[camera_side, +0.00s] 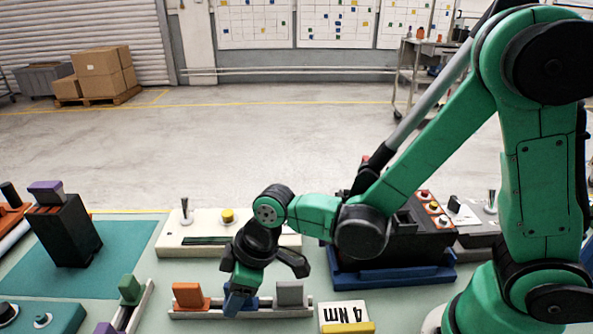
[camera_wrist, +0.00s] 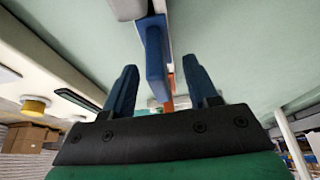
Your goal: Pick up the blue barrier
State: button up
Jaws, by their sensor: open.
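The blue barrier (camera_wrist: 155,55) stands upright between the two spread fingers of my gripper (camera_wrist: 160,75) in the wrist view. Clear gaps show on both sides of it, wider on the right. In the side view my gripper (camera_side: 236,296) is low over the barrier rail (camera_side: 188,314), with its dark blue fingers pointing down. The blue barrier (camera_side: 253,303) is mostly hidden behind them there. My gripper is open and holds nothing.
An orange barrier (camera_side: 189,296) and a grey barrier (camera_side: 290,294) stand on the same rail, close on either side. A panel with a yellow button (camera_side: 227,215) lies behind. A green barrier (camera_side: 130,289) stands left.

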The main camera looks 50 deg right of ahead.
jog(key=shift+w+a+f, duration=0.1)
jog(key=shift+f, duration=0.35)
grip_shut()
jog(key=shift+r, duration=0.2)
